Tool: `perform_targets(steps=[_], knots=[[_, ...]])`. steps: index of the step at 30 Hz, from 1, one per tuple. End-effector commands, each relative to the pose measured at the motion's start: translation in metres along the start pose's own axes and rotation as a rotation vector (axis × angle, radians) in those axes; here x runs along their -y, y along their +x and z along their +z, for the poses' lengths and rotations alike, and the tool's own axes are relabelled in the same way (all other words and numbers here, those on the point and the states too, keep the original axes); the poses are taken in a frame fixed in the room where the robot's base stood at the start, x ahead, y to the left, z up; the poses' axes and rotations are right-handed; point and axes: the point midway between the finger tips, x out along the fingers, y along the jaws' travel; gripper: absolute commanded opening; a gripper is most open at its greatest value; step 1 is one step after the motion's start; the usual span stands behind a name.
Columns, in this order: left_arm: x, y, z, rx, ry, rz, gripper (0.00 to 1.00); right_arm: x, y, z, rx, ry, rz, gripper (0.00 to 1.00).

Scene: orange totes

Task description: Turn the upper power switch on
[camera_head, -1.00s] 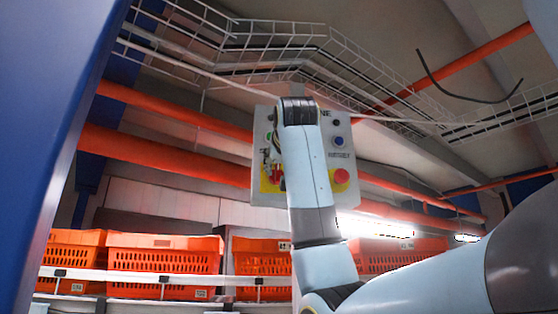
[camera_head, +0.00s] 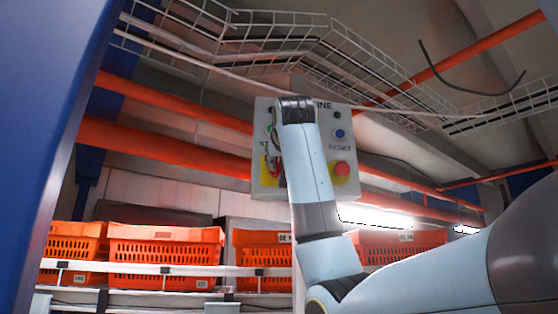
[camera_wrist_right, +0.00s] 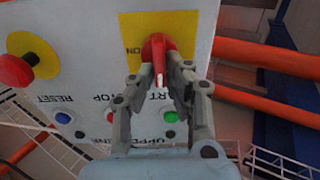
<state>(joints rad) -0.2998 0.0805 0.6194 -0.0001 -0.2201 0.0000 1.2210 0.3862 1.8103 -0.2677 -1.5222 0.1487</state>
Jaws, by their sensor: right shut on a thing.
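The grey control panel (camera_head: 345,108) hangs in the middle of the head view, partly hidden by my right arm. The red power switch (camera_wrist_right: 158,48) sits on a yellow plate (camera_wrist_right: 187,24) marked ON in the wrist view, where the panel (camera_wrist_right: 95,72) appears upside down. Its handle points along the picture's vertical there. My right gripper (camera_wrist_right: 160,78) is shut on the red switch, a finger on each side of its handle. In the head view my right gripper (camera_head: 271,150) is small, at the panel's left part. My left gripper is not in view.
A red button (camera_wrist_right: 15,71) on yellow and a blue button (camera_wrist_right: 63,118) are on the same panel, with small red and green ones near my fingers. Orange totes (camera_head: 165,258) stand on a shelf below. Orange pipes and wire cable trays (camera_head: 280,50) run around the panel.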

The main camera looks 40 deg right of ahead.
Motion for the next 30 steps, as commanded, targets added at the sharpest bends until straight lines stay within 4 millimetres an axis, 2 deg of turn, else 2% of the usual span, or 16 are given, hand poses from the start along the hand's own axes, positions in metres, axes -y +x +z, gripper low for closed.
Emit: perform_targets(steps=[11,30], knots=[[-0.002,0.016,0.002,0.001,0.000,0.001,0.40,-0.002,0.000,0.002,-0.002,0.125,0.000,0.00],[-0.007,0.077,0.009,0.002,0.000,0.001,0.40,-0.008,0.000,0.006,-0.002,0.707,-0.001,0.00]])
